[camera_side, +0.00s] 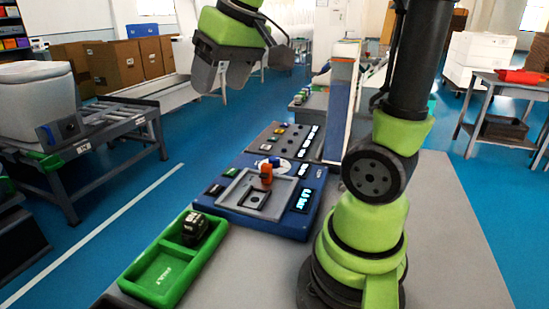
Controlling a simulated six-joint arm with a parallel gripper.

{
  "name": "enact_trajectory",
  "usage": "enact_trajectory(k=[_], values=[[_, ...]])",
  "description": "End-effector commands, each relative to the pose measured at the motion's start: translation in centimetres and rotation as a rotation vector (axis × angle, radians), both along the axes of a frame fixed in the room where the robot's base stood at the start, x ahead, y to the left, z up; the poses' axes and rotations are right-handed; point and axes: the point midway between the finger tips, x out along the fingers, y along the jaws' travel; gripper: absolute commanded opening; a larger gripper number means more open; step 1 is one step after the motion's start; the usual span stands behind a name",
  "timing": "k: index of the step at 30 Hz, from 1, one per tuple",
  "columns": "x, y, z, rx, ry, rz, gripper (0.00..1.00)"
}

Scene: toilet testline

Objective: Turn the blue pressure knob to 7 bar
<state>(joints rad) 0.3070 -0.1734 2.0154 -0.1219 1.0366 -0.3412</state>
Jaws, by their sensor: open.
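A small blue knob (274,161) sits on a round white dial on the blue test panel (228,200), partly hidden behind an orange upright part. Its pointer is too small to read. A lit display (304,199) on the panel's right edge appears to read 0.0 bar. My gripper (222,82) hangs at the top, well above and to the left of the knob in the picture, apart from the panel. It is open, with nothing visible in it; its fingertips are hard to make out.
An orange part (266,173) stands upright by a grey frame on the panel. A green tray (160,277) in front holds a dark object (194,226). A grey board (285,138) with buttons lies behind. A white-and-blue upright panel (340,105) stands right. Bare table shows at front right.

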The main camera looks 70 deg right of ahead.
Motion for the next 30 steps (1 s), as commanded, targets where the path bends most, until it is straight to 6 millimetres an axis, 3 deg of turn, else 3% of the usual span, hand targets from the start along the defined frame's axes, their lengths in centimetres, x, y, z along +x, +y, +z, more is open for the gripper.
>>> enact_trajectory(k=[3, 7, 11, 16, 21, 30], values=[[3.0, -5.0, -1.6, -0.035, 0.092, -0.008, 0.62], [4.9, -10.8, -4.3, -0.057, 0.181, -0.001, 0.62], [5.4, -16.8, -8.1, -0.058, 0.271, 0.008, 0.62], [3.8, -23.4, -13.7, -0.036, 0.368, 0.028, 0.62], [1.8, -26.9, -17.7, -0.011, 0.420, 0.045, 0.62], [1.1, -27.8, -20.9, -0.002, 0.438, 0.056, 0.62]])
